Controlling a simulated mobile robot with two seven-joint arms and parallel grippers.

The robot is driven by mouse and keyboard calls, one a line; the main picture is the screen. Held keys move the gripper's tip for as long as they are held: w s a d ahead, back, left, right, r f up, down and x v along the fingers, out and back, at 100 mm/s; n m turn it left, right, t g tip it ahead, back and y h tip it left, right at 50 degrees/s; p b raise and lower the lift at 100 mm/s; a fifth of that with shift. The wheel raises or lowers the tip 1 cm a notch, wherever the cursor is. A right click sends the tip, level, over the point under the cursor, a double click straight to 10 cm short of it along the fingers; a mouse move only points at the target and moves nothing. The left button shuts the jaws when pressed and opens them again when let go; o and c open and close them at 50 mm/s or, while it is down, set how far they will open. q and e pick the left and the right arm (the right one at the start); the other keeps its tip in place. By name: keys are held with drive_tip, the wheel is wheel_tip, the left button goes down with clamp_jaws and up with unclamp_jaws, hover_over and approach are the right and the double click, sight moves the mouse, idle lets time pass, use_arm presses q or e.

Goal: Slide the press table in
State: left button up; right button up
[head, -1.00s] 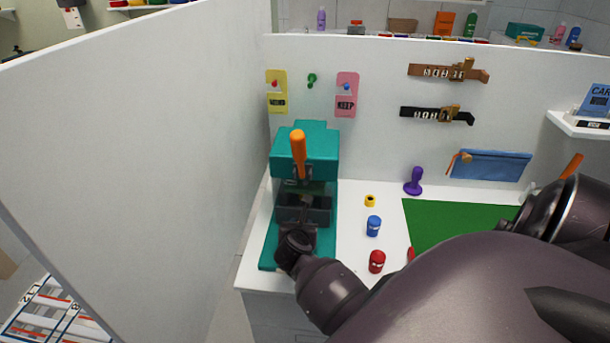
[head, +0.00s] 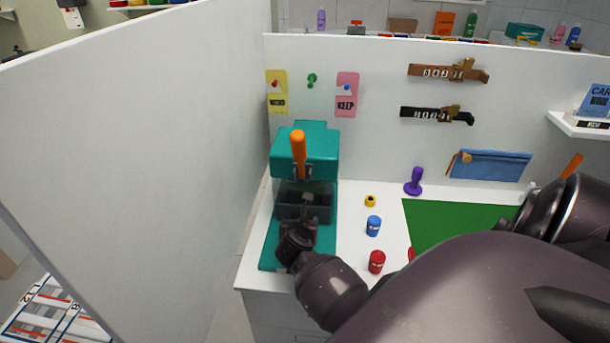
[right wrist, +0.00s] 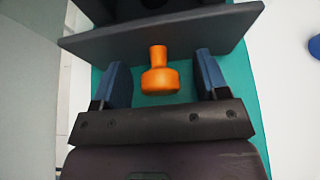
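The teal press (head: 325,150) stands at the left end of the white counter, with an orange lever (head: 298,153) on its upper part. The dark grey press table (head: 318,207) sits low in its frame. In the right wrist view the press table (right wrist: 170,30) is a dark plate with an orange knob (right wrist: 160,80) on its near edge. My right gripper (right wrist: 162,66) is open, with one blue finger on each side of the knob and gaps between. In the head view the right gripper (head: 300,237) is at the press front. My left gripper is not in view.
A white partition (head: 140,150) rises close to the left of the press. Red (head: 377,262), blue (head: 373,226) and yellow (head: 370,201) small items stand to its right, near a purple stamp-like item (head: 414,182) and a green mat (head: 450,225). My right arm covers the lower right.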

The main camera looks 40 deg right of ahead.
idle(0.6)
drive_tip(key=shift+p+v, duration=0.95)
drive_tip(key=shift+v, duration=0.4)
drive_tip(key=shift+s+a+r, duration=0.2)
drive_tip(key=shift+s+a, duration=0.2)
drive_tip(key=shift+a, duration=0.05)
drive_tip(key=shift+v, duration=2.1)
drive_tip(key=shift+w, duration=0.1)
